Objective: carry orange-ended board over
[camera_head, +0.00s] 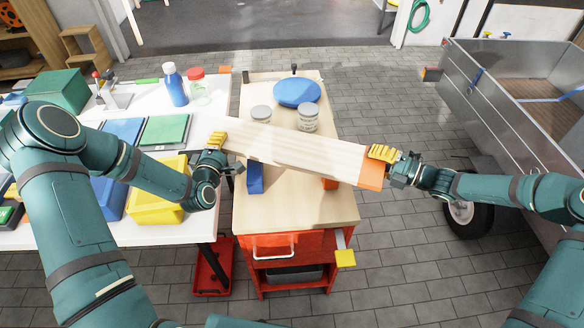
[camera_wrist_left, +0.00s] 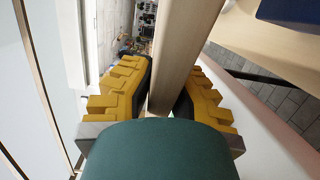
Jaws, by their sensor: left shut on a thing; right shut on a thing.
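The board (camera_head: 295,150) is pale wood with an orange end (camera_head: 373,175) at the right. It is held above the wooden workbench top, sloping down to the right in the head view. My left gripper (camera_head: 217,140) is shut on its left end. In the left wrist view the board (camera_wrist_left: 185,45) runs between the yellow fingers of my left gripper (camera_wrist_left: 165,100). My right gripper (camera_head: 382,154) is shut on the board at the orange end. The left tip of the board is partly hidden by the left fingers.
The workbench (camera_head: 300,215) carries two grey cans (camera_head: 308,117) (camera_head: 261,114), a blue round object (camera_head: 297,92), a blue block (camera_head: 255,178) and an orange piece (camera_head: 330,184). A white table (camera_head: 150,88) with bins stands left. A metal trailer (camera_head: 480,95) stands right, across open paved floor.

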